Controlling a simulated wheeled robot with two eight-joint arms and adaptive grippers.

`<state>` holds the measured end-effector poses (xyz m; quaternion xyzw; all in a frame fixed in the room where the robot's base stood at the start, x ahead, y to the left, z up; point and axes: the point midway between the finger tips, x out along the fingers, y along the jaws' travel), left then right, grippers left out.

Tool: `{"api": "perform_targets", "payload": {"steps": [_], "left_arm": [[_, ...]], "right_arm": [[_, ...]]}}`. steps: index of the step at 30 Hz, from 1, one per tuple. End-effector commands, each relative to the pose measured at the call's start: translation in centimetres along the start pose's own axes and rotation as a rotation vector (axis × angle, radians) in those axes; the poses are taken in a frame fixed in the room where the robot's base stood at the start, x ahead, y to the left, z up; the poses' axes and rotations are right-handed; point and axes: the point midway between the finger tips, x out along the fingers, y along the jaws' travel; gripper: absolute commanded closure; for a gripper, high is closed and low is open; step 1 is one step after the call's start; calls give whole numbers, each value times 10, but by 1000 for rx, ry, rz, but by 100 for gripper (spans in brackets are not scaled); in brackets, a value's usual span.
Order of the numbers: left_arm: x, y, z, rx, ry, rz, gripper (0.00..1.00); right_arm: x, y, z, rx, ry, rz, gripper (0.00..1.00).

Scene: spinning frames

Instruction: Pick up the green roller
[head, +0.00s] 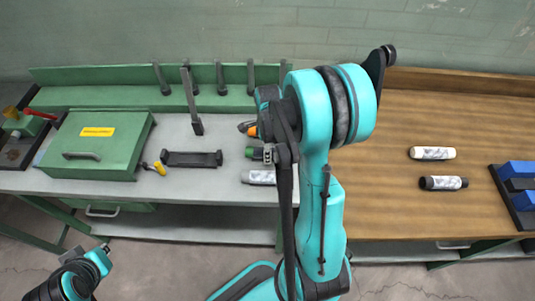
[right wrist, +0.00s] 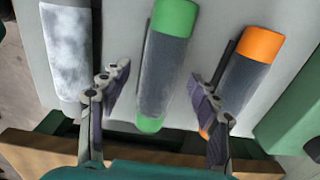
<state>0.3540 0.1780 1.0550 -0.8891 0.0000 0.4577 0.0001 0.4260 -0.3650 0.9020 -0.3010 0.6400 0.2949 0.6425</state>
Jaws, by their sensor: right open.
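The green roller (right wrist: 165,65), a grey cylinder with green ends, lies in the middle of the right wrist view. In the head view its green end (head: 253,153) shows on the grey bench, the rest hidden behind my right arm. My right gripper (right wrist: 158,80) is open, with one finger on each side of the green roller and gaps between. The right finger is close to the orange roller (right wrist: 245,70), and the left finger is beside a grey-white roller (right wrist: 68,55). My left gripper (head: 82,278) is low at the left, away from the bench; its jaws are not clear.
On the grey bench (head: 215,185) are a green toolbox (head: 100,142), a black holder (head: 191,159) and several upright dark posts at the back. A wooden bench (head: 400,205) at right holds a white roller (head: 432,153), a dark roller (head: 443,183) and a blue-black rack (head: 518,185).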

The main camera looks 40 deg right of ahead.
Motion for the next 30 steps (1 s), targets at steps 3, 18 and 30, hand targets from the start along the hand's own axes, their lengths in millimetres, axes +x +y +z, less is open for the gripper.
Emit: {"api": "perform_targets", "payload": {"steps": [3, 18, 30], "left_arm": [[0, 0, 0, 0, 0, 0, 100], [0, 0, 0, 0, 0, 0, 100], [-8, 0, -6, 0, 0, 0, 100]], "right_arm": [[1, 0, 0, -1, 0, 0, 38], [1, 0, 0, -1, 0, 0, 96], [-21, 0, 0, -1, 0, 0, 96]]}}
